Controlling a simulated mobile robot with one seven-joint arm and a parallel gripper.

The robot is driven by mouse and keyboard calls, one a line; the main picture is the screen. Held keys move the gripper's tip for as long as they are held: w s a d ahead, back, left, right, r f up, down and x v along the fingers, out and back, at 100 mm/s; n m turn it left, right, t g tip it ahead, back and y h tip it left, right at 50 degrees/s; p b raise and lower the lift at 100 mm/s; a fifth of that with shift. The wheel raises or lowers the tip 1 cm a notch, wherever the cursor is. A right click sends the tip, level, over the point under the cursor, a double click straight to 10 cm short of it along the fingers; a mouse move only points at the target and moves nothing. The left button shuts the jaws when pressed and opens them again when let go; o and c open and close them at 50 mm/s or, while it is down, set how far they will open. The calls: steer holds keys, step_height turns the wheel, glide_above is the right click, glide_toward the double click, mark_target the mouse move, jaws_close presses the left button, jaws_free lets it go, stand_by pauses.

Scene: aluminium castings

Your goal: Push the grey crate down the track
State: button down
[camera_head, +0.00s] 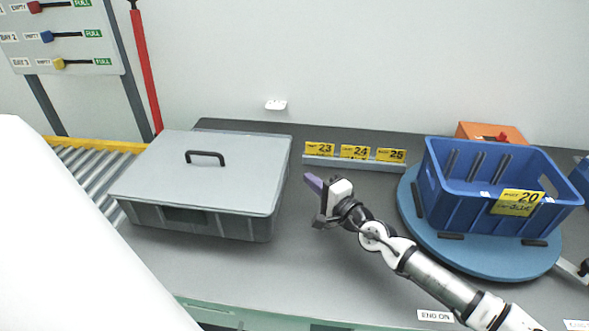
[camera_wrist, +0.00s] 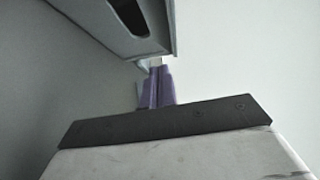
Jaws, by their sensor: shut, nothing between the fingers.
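The grey crate (camera_head: 200,220) has a closed lid with a black handle and sits on the dark table, its left end beside or over the roller track (camera_head: 85,167); the lid hides where they meet. My gripper (camera_head: 314,183) has purple fingers, is shut and empty, and is to the right of the crate, with a small gap seen between them. In the wrist view the purple fingers (camera_wrist: 157,86) are together, and a grey wall with a dark slot, apparently the crate (camera_wrist: 160,40), is just beyond them. Whether they touch cannot be told there.
A blue bin (camera_head: 480,205) labelled 20 stands on a blue round turntable (camera_head: 420,225) at the right. An orange box (camera_head: 492,131) is behind it. A rail with yellow labels (camera_head: 355,160) runs along the back. The table in front of the crate is bare.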

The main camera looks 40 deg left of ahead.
steer(key=a+p, duration=0.1)
steer(key=s+a+p, duration=0.1)
steer(key=a, duration=0.1)
steer(key=shift+s+a+r, duration=0.15)
steer(key=shift+a+r, duration=0.05)
steer(key=shift+s+a+f+p, duration=0.15)
steer(key=shift+s+a+p, duration=0.1)
steer(key=shift+a+p, duration=0.2)
steer(key=shift+f, duration=0.1)
steer(key=shift+f, duration=0.1)
